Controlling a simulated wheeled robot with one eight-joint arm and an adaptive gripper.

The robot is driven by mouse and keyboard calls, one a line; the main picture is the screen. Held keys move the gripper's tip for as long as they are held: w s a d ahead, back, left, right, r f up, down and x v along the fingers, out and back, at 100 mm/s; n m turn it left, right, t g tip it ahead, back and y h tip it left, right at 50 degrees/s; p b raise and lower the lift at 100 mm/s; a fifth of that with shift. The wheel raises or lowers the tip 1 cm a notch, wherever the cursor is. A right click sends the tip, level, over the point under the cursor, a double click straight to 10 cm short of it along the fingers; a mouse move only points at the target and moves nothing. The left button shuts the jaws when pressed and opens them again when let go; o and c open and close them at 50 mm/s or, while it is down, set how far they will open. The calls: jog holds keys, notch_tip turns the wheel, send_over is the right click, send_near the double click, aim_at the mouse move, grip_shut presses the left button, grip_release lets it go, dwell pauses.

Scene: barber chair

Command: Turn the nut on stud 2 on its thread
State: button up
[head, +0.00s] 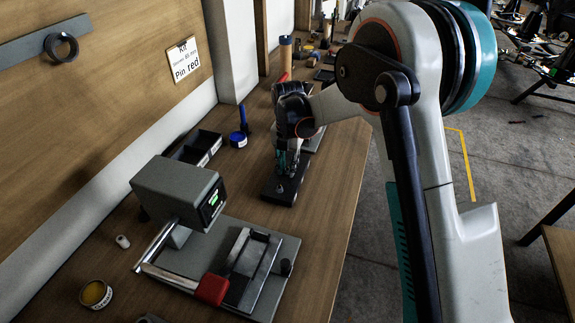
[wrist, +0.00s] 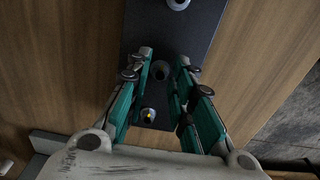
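A black plate (head: 277,196) lies on the wooden bench under my gripper (head: 288,168). One light round stud or nut shows on its near end in the head view. In the wrist view the plate (wrist: 185,38) carries a light grey round nut or stud (wrist: 177,4) at the top edge, a darker round one (wrist: 161,71) in the middle, and a metal one with a yellow spot (wrist: 148,115) below. My gripper (wrist: 164,60) is open. Its teal fingers stand on either side of the middle one, with gaps visible. No label shows which is stud 2.
A grey device with a screen (head: 180,190) and a grey base plate with a red-ended lever (head: 212,289) stand nearer on the bench. Bare bench lies right of the plate.

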grip_shut()
jog(key=shift+m, duration=0.3)
